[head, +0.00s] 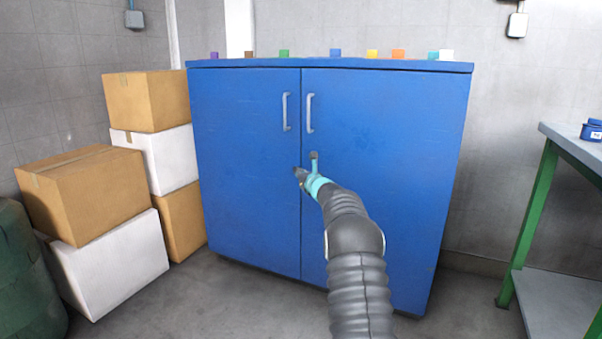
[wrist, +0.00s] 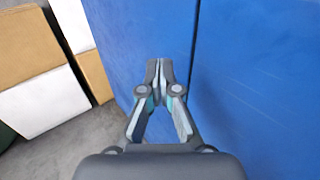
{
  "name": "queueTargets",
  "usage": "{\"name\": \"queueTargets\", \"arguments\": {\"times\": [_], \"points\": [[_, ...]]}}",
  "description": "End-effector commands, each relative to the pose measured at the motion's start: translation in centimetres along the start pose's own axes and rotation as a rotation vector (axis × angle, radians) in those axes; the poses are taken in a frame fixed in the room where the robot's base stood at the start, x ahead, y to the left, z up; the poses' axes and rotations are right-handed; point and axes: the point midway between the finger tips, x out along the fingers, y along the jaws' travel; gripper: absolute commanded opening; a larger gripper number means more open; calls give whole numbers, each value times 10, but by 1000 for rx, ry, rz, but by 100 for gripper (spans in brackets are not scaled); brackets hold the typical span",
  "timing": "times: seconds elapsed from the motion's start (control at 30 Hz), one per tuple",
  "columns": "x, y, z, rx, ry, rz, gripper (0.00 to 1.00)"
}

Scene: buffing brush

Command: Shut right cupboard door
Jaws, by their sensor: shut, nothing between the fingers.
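The blue cupboard's right door (head: 388,160) lies flush with the front, beside the left door (head: 243,170), in the head view. Each door has a pale upright handle near the middle seam; the right door's handle (head: 310,113) is above my gripper (head: 299,174). My gripper is shut and empty, in front of the cupboard near the seam. In the wrist view my gripper's tips (wrist: 159,72) meet just left of the seam, over the left door (wrist: 140,35). The right door (wrist: 260,90) fills the right side there. I cannot tell whether the fingertips touch the door.
Stacked cardboard and white boxes (head: 100,260) stand left of the cupboard, with a dark green container (head: 25,275) beside them. Small coloured blocks (head: 398,54) line the cupboard top. A green-legged workbench (head: 530,205) stands at the right. Floor between cupboard and bench is clear.

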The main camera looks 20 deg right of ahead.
Motion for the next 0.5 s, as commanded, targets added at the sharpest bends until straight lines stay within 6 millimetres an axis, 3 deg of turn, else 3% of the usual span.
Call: {"name": "queueTargets", "arguments": {"times": [0.5], "points": [[-4,11,-5,0,-1,2,0]]}}
